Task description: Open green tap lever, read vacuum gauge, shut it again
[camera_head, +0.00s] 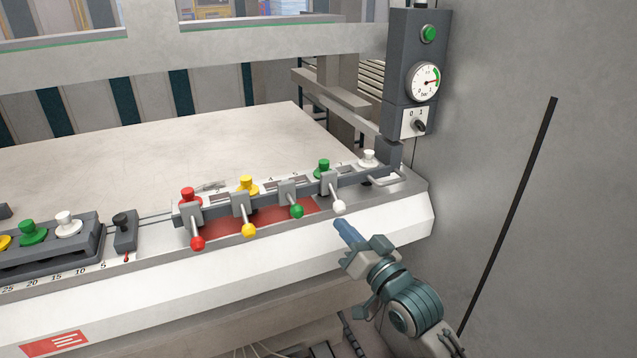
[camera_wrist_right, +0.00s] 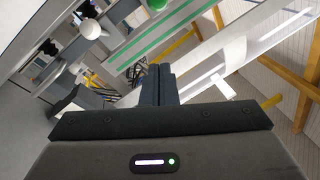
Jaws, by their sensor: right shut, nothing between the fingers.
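The green tap lever (camera_head: 297,211) is in a row of levers on the machine's front ledge. It slants down toward the front, with its green ball over the end of the red strip. The round vacuum gauge (camera_head: 424,82) is on the dark post at the back right. My left gripper is out of view.
A white-balled lever (camera_head: 339,207) stands between the green lever and my right gripper's side. Yellow (camera_head: 249,230) and red (camera_head: 197,243) levers are to the left. A green button (camera_head: 429,34) and a rotary switch (camera_head: 419,125) are on the post. A grey wall is at right.

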